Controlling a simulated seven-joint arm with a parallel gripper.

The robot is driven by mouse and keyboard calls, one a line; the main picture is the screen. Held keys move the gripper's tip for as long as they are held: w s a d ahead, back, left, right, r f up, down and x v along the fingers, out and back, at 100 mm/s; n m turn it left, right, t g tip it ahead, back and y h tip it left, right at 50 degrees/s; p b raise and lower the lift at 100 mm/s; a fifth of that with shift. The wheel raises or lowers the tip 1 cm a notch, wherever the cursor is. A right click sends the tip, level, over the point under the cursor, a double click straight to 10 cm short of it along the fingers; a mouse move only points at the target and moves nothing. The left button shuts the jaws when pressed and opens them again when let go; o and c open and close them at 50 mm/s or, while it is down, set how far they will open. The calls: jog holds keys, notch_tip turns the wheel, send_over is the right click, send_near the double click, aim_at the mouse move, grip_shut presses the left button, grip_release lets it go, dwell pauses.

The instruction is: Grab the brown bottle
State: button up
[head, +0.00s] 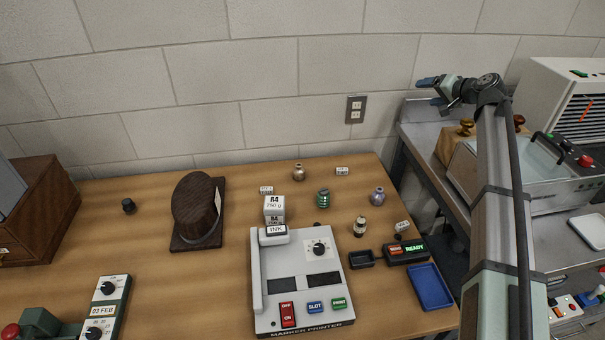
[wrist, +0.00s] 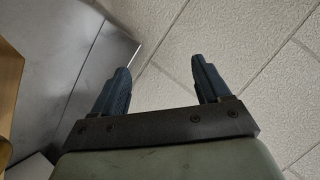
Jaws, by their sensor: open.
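A small round brown bottle (head: 298,173) with a narrow neck stands upright near the back edge of the wooden table (head: 150,275), by the wall. My gripper (head: 428,90) is high up at the right in the head view, beyond the table's right edge and well away from the bottle. In the wrist view my gripper (wrist: 162,72) shows two blue fingers spread apart with nothing between them. The bottle is not in the wrist view.
Near the bottle stand a green ribbed jar (head: 323,198), a greyish-purple bottle (head: 377,196), a small dark-and-cream vial (head: 360,227) and white label cards (head: 342,171).

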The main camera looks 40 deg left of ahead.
jog(key=s+a+f+n+g, duration=0.2)
jog(key=s+a+f+n, duration=0.15)
jog(key=a, duration=0.55)
jog(key=n+g+h, duration=0.4)
jog(key=n+h, duration=0.7)
jog(key=n, duration=0.2)
send_near(299, 165)
notch_tip(299, 165, down, 13)
jog(key=shift+r, duration=0.1)
jog(key=c, duration=1.2)
jog(key=shift+r, duration=0.15)
